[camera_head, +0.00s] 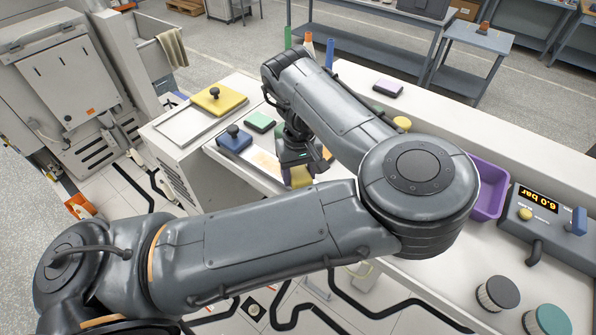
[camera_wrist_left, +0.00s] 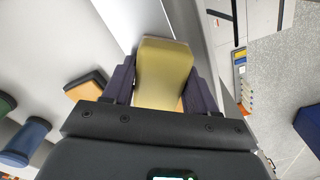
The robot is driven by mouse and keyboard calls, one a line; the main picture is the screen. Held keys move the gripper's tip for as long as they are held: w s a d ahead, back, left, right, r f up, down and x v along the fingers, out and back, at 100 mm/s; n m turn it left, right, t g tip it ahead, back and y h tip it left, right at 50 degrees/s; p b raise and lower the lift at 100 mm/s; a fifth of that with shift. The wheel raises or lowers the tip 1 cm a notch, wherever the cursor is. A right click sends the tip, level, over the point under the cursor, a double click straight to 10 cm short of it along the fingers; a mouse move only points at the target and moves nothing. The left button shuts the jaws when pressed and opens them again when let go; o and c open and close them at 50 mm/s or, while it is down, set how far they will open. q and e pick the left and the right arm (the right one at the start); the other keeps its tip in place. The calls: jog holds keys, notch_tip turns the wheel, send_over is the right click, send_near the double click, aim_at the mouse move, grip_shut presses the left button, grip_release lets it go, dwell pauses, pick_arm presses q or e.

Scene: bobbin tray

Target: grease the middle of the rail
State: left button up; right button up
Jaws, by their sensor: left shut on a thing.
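My left gripper (camera_head: 301,168) is shut on a yellow block (camera_head: 300,179), low over the front edge of the light worktop. In the left wrist view, the gripper (camera_wrist_left: 160,88) has its dark fingers on both sides of the pale yellow block (camera_wrist_left: 164,62). A grey metallic strip (camera_wrist_left: 207,38) runs past the block there. I cannot tell for certain whether this strip is the rail, or whether the block touches it. My right gripper is not in view.
A blue block with a black knob (camera_head: 234,141), a green pad (camera_head: 260,122) and a yellow lid (camera_head: 218,100) lie left of the gripper. A purple bin (camera_head: 489,190) and a gauge box (camera_head: 548,216) stand right. My arm hides much of the worktop.

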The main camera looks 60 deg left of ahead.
pick_arm(q)
jog(key=shift+r, duration=0.1)
notch_tip(320, 180, up, 4)
jog(key=p, duration=0.4)
jog(key=shift+r, duration=0.25)
jog(key=shift+r+p, duration=0.55)
jog(key=shift+r, duration=0.15)
jog(key=shift+r+p, duration=0.6)
jog(key=shift+r, duration=0.1)
jog(key=shift+r+p, duration=0.5)
jog(key=shift+r, duration=0.25)
